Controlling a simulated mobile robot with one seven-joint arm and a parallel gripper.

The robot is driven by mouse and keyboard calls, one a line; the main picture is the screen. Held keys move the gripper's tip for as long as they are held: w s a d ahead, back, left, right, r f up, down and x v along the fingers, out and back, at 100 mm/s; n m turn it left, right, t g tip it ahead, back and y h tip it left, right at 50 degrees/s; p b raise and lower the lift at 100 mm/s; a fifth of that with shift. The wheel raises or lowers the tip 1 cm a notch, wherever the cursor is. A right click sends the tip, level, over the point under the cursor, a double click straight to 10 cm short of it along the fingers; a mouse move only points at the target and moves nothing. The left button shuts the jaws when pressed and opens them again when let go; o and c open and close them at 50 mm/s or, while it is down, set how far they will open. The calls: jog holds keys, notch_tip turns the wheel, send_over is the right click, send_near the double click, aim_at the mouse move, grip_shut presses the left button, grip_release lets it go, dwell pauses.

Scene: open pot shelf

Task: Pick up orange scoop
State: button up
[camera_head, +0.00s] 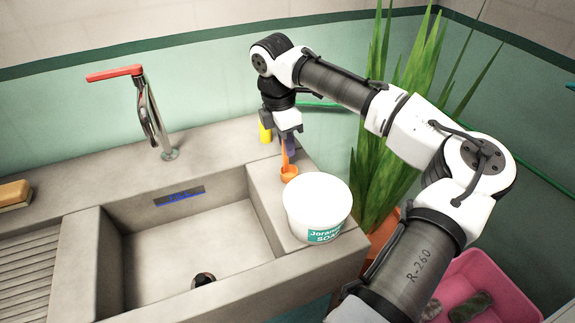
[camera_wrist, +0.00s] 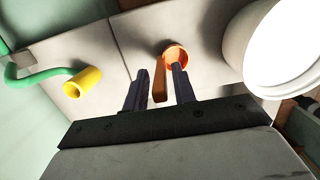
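The orange scoop (camera_head: 289,173) sits on the concrete counter at the right of the sink, beside a white tub, with its handle pointing up toward my gripper. My gripper (camera_head: 287,150) is just above it, pointing down. In the wrist view the scoop's bowl (camera_wrist: 176,56) shows past the fingertips. The handle lies between the two dark fingers of my gripper (camera_wrist: 160,72), with a narrow gap seen on each side. The fingers are apart and do not appear to press on the handle.
The white soap tub (camera_head: 318,208) stands close to the scoop; it fills the right of the wrist view (camera_wrist: 285,50). A yellow hose end (camera_wrist: 83,82) on a green hose lies left. The sink basin (camera_head: 200,245), red-handled tap (camera_head: 150,115) and plant (camera_head: 385,150) are nearby.

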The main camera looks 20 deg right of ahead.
grip_shut()
jog(key=shift+r, duration=0.15)
